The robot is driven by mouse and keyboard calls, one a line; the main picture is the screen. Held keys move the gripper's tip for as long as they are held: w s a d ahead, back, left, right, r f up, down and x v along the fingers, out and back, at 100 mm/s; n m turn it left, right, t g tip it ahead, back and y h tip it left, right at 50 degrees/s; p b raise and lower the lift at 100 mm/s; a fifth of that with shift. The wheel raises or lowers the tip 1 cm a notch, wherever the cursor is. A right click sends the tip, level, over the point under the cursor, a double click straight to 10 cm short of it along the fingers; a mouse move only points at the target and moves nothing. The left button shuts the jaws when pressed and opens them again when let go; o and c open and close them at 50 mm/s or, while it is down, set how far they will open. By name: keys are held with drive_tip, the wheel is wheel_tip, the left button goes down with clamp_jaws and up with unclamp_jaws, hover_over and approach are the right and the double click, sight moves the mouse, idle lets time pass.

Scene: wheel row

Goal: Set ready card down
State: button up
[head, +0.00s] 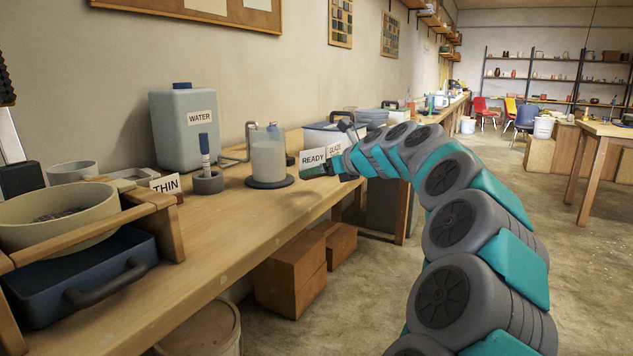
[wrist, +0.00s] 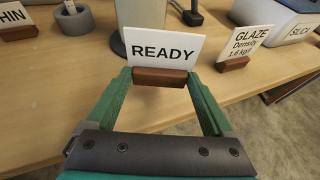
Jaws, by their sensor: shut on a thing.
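The READY card (head: 312,158) is a white upright card in a brown wooden base. It also shows in the wrist view (wrist: 162,47), facing me. My gripper (wrist: 160,79) is shut on the brown base, with a green finger at each end. In the head view my gripper (head: 325,169) is at the bench's front edge, right of the clear jug. The card is over or on the wooden bench (head: 225,222); I cannot tell whether its base touches the top.
A jug of grey liquid (head: 268,158) stands on a dark round mat left of the card. The THIN card (head: 165,184), a grey tape-like ring (head: 207,183) and a WATER container (head: 187,127) are further left. The GLAZE card (wrist: 247,43) stands to the right.

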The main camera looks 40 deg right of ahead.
sight(317, 192)
drive_tip(key=shift+w+d+f, duration=0.1)
drive_tip(key=shift+w+d, duration=0.15)
drive_tip(key=shift+w, duration=0.35)
drive_tip(key=shift+w+d, duration=0.2)
drive_tip(key=shift+w, duration=0.35)
drive_tip(key=shift+f, duration=1.8)
drive_tip(key=o, duration=1.1)
drive_tip(key=shift+f, duration=0.1)
drive_tip(key=v, duration=1.2)
